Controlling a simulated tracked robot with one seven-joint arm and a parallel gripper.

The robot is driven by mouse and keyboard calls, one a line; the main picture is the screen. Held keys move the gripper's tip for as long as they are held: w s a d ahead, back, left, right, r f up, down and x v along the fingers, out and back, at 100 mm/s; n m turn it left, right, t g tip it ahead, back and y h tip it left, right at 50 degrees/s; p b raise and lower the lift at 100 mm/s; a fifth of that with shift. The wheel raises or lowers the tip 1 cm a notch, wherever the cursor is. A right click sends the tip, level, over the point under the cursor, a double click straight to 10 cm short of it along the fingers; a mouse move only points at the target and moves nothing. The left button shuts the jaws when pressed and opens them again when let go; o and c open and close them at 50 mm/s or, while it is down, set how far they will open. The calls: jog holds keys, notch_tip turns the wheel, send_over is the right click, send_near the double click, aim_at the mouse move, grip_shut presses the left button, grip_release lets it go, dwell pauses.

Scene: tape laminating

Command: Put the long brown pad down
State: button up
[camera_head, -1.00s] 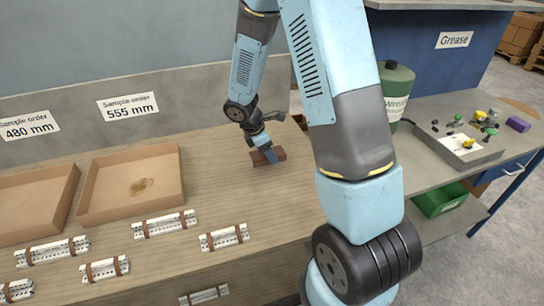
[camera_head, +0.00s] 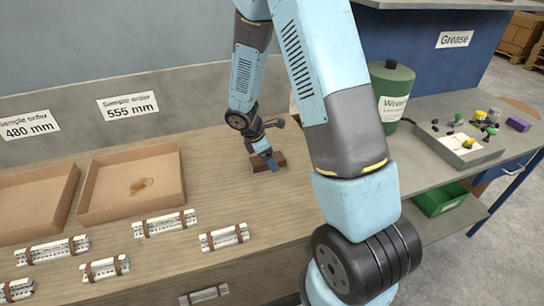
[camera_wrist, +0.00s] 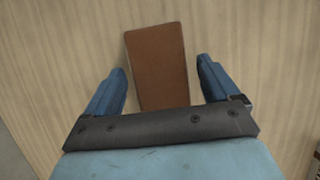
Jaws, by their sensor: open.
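The long brown pad (camera_wrist: 159,65) lies flat on the wooden bench top, seen between the fingers in the wrist view. In the head view the pad (camera_head: 281,163) shows as a small dark brown block right of the cardboard boxes, partly hidden by my gripper. My gripper (camera_wrist: 161,80) is open, with one blue finger on each side of the pad and a gap on both sides. In the head view my gripper (camera_head: 269,160) is low over the pad. The near end of the pad is hidden behind the gripper body.
Two open cardboard boxes (camera_head: 80,210) stand to the left on the bench. Several white bundles with brown straps (camera_head: 165,223) lie in front of them. Bench around the pad is clear.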

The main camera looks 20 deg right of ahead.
jog(key=shift+r, duration=0.1)
jog(key=v, duration=1.2)
jog(key=s+d+r+m+t+y, duration=0.1)
jog(key=s+d+r+m, duration=0.1)
jog(key=s+r+m, duration=0.45)
jog(key=s+d+r+m+t+y, duration=0.1)
jog(key=s+d+r+m, duration=0.2)
jog(key=r, duration=0.7)
jog(key=s+r+m+t+y, duration=0.1)
jog(key=s+r+m, duration=0.3)
jog(key=s, duration=0.3)
jog(key=s+r+m+t+y, duration=0.1)
jog(key=s+r+m+t, duration=0.1)
jog(key=s+r+m, duration=0.2)
jog(key=s, duration=0.3)
jog(key=shift+s+d+t, duration=0.25)
jog(key=shift+d+t, duration=0.05)
jog(key=shift+d, duration=0.05)
jog(key=shift+m, duration=0.25)
jog(key=shift+o, duration=0.4)
